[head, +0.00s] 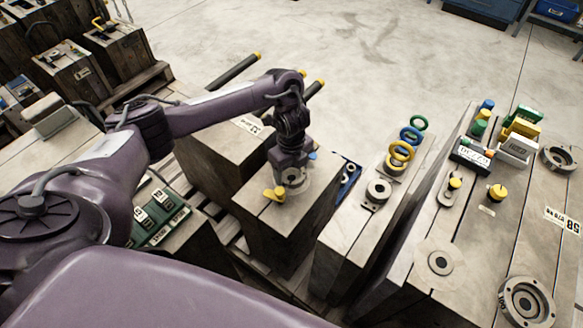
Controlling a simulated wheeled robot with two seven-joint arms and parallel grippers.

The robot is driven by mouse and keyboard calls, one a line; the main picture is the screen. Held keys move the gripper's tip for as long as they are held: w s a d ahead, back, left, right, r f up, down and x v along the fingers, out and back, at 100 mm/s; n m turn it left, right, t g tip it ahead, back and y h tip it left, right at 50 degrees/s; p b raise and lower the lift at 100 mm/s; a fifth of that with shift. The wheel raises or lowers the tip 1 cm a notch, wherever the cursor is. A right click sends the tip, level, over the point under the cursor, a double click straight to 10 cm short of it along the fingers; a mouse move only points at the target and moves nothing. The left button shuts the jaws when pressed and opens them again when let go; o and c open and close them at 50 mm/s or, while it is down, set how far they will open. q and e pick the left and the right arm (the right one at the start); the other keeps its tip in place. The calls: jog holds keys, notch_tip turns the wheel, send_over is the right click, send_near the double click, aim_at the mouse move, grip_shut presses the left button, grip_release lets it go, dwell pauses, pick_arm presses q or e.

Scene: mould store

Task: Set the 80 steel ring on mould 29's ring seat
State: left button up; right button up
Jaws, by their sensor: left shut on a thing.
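My left gripper (292,172) reaches down over the top of a brown block-shaped mould (262,213) near the middle of the head view. It is shut on a grey steel ring (296,183), which is partly hidden by the fingers. The ring is at a pale round seat area on the mould's top; whether it touches the seat I cannot tell. A yellow knob-like piece (275,194) is beside the ring, at its lower left. I cannot read a 29 on this mould or an 80 on the ring. My right gripper is out of view.
The mould to the right bears green, blue and yellow rings (401,153) and a grey ring fitting (378,192). A wider block (478,250) at far right carries coloured boxes, knobs and ring fittings. A blue item (346,178) lies close right of the gripper. Concrete floor (370,60) is clear behind.

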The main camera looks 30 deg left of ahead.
pick_arm(q)
jog(key=shift+f, duration=0.55)
dwell(1.1)
jog(key=o, duration=1.4)
jog(key=shift+c, duration=0.2)
notch_tip(320, 180, up, 8)
jog(key=p, duration=0.3)
jog(key=shift+p, duration=0.4)
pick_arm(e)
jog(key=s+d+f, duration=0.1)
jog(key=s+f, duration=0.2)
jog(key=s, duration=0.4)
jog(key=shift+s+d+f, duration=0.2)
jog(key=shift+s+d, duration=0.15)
pick_arm(q)
jog(key=shift+f, duration=0.1)
